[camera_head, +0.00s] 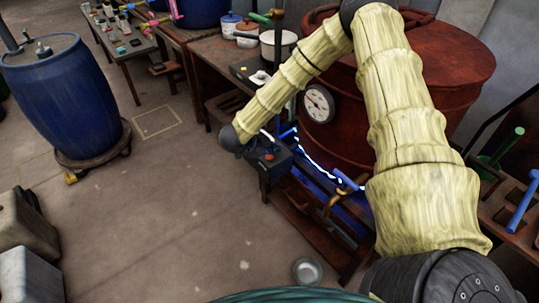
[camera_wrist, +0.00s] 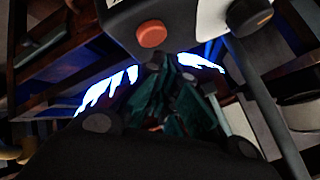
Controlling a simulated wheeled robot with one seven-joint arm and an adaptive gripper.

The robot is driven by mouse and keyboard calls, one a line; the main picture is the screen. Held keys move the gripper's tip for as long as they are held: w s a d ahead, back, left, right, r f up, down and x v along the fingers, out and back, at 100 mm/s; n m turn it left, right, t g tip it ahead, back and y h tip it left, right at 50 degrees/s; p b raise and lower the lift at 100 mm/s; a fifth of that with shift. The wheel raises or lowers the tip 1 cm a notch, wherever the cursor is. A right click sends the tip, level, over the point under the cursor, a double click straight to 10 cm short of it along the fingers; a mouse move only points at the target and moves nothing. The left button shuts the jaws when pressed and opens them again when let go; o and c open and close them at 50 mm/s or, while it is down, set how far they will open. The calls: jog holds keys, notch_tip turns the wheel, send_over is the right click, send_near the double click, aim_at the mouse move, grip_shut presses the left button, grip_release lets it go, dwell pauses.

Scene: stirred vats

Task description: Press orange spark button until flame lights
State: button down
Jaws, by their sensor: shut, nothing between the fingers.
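The orange spark button (camera_head: 269,156) sits on a dark box (camera_head: 272,168) beside the red vat (camera_head: 400,80). In the wrist view the round orange button (camera_wrist: 151,34) shows whole on the grey face of the box (camera_wrist: 118,18). My gripper (camera_wrist: 168,65) is shut and empty, its tips just below the button in that picture; I see no clear contact. In the head view the gripper is small and dark beside the box. Blue-white flame (camera_head: 318,166) burns in a line under the vat; it also shows in the wrist view (camera_wrist: 108,90).
A round dial gauge (camera_head: 318,103) is on the vat's side. Brass and blue valve handles (camera_head: 340,200) stand by the burner. A blue barrel (camera_head: 62,95) on a dolly stands at the left. A bench with pots (camera_head: 280,42) is behind. The floor at centre left is clear.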

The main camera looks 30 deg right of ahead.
aim_at(271, 158)
jog(key=shift+r+p, duration=2.1)
jog(key=shift+r, duration=0.4)
